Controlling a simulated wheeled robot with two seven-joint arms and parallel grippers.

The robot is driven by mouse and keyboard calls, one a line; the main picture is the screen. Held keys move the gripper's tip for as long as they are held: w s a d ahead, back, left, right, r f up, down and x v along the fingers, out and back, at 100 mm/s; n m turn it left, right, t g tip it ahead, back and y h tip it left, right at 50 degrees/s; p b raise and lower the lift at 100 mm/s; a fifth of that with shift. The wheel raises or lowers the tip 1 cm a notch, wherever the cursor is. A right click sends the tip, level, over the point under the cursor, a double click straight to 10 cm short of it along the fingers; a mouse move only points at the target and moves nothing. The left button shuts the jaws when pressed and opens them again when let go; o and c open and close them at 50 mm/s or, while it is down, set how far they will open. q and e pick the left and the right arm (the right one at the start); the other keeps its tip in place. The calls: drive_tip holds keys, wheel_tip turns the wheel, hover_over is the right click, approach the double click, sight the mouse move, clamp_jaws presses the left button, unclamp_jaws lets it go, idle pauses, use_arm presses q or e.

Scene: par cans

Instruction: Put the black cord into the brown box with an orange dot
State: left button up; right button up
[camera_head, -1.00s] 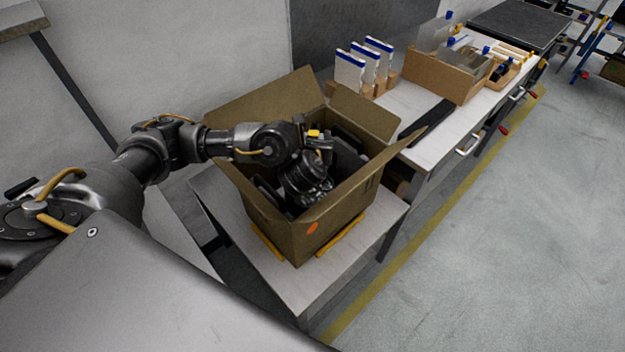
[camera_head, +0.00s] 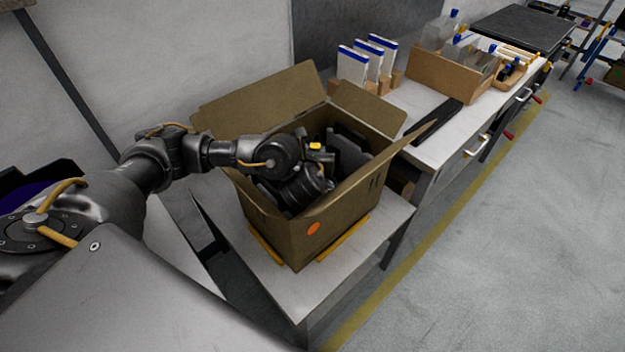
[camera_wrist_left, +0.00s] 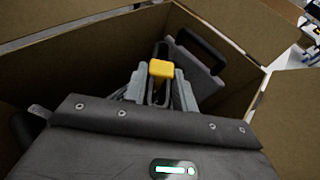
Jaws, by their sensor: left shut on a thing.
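The brown box (camera_head: 345,215) stands open on a small grey table, flaps spread. An orange dot (camera_head: 313,228) is on its front side. My left arm reaches over the box's left side, and my left gripper (camera_head: 318,158) is inside its opening. In the left wrist view the gripper (camera_wrist_left: 158,88) points down between the cardboard walls, its grey fingers close together. A dark strand, which looks like the black cord (camera_wrist_left: 161,48), shows at the fingers beside a yellow block (camera_wrist_left: 161,69). Most of the cord is hidden. My right gripper is not in view.
Dark items (camera_wrist_left: 202,48) with handle-like loops lie inside the box. A dark container with purple inside (camera_head: 30,192) is at far left. Floor is clear at right.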

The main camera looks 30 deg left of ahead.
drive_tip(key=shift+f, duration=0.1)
use_arm(q)
drive_tip(key=o, duration=1.1)
drive_tip(key=shift+o, duration=0.2)
drive_tip(key=shift+f, duration=0.1)
